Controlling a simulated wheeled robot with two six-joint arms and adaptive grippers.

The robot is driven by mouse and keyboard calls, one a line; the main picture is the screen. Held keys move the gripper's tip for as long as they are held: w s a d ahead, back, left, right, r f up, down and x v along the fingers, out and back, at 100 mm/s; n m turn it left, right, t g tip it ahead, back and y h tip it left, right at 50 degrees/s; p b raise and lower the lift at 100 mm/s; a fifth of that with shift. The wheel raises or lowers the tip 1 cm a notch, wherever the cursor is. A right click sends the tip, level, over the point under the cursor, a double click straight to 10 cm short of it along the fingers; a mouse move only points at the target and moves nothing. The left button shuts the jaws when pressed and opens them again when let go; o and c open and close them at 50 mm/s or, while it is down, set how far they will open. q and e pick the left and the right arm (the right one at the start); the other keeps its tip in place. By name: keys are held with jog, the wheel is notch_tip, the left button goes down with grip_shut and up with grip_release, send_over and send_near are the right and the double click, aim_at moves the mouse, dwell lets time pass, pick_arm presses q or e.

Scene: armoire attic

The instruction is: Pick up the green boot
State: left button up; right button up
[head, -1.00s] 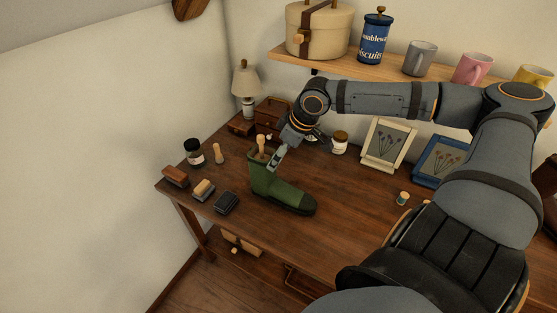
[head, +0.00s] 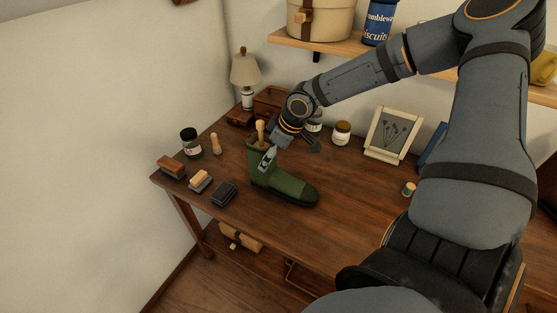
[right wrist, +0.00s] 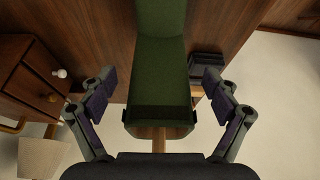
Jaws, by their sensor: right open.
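The green boot (head: 284,185) stands upright on the wooden table, its dark toe pointing right in the head view. A wooden handle (head: 260,131) sticks up out of its top. My right gripper (head: 270,153) is at the boot's shaft. In the right wrist view the gripper (right wrist: 159,97) is open, with one finger on each side of the green shaft (right wrist: 159,70) and gaps visible between the fingers and the boot. The wooden handle also shows there at the boot's opening (right wrist: 159,140). My left gripper is not in view.
Brushes (head: 200,181), a black block (head: 223,193) and a dark jar (head: 190,143) lie left of the boot. A lamp (head: 245,78) and small drawer box (head: 272,101) stand behind. A picture frame (head: 391,135) and spool (head: 408,189) are right. The table front is clear.

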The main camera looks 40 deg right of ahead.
grip_shut()
jog(key=shift+r, duration=0.1)
dwell(0.5)
jog(key=shift+r, duration=0.15)
